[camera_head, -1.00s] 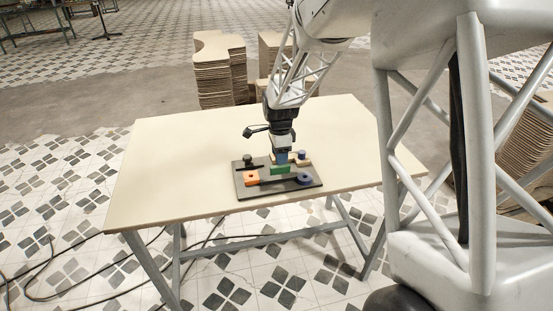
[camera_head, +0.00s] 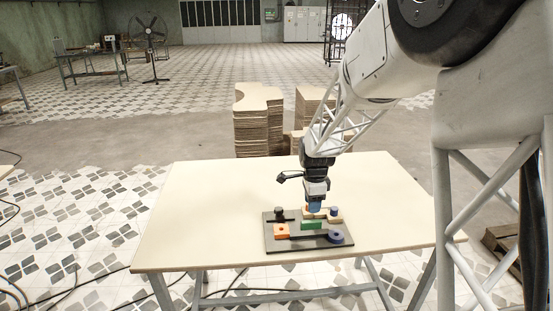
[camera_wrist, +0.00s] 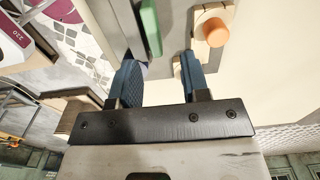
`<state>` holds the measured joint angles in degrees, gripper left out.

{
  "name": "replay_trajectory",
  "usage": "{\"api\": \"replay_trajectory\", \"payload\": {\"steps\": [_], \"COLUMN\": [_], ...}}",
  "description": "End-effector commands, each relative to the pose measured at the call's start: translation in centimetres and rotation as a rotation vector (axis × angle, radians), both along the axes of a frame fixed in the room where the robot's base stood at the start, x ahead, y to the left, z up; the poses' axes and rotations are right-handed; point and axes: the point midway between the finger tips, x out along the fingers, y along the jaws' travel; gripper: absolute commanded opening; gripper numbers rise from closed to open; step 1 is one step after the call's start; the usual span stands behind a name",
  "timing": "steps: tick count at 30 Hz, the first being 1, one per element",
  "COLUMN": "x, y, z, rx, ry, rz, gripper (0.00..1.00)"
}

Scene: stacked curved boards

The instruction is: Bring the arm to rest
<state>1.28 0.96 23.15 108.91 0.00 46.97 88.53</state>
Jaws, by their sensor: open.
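My gripper (camera_head: 315,207) is over the back part of a dark board on the table, pointing down. In the wrist view my gripper (camera_wrist: 160,78) has its two blue fingers apart with a gap between them. The dark board (camera_head: 272,243) carries a green block (camera_head: 312,225), an orange block (camera_head: 281,231), a blue round piece (camera_head: 335,236) and a black knob (camera_head: 278,211). A light wooden piece with a blue peg (camera_head: 334,211) is beside the fingers. The wrist view shows the green block (camera_wrist: 150,28) and an orange peg on a wooden piece (camera_wrist: 215,32) near the fingertips.
The cream table (camera_head: 200,220) is clear around the board. Stacked curved boards (camera_head: 258,120) stand on the floor behind it. A trestle table (camera_head: 90,55) and a fan (camera_head: 148,35) are far back left.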

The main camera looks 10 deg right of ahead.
Motion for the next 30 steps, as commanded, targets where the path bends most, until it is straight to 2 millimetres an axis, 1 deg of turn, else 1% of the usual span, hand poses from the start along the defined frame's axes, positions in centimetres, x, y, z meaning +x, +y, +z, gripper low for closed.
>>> {"api": "replay_trajectory", "payload": {"steps": [5, 8, 11, 14, 21, 30], "x": [-0.9, -2.0, -3.5, -5.5, -10.8, -17.7], "y": [0.0, 0.1, 0.2, 0.3, 0.4, 0.7], "z": [1.0, 2.2, 3.7, 5.4, 9.2, 12.7], "rx": [-0.001, -0.002, -0.004, -0.007, -0.021, -0.048], "ry": [-0.007, -0.016, -0.027, -0.041, -0.071, -0.106], "rz": [0.038, 0.088, 0.156, 0.239, 0.460, 0.735], "gripper": [0.43, 0.43, 0.43, 0.43, 0.43, 0.43]}}
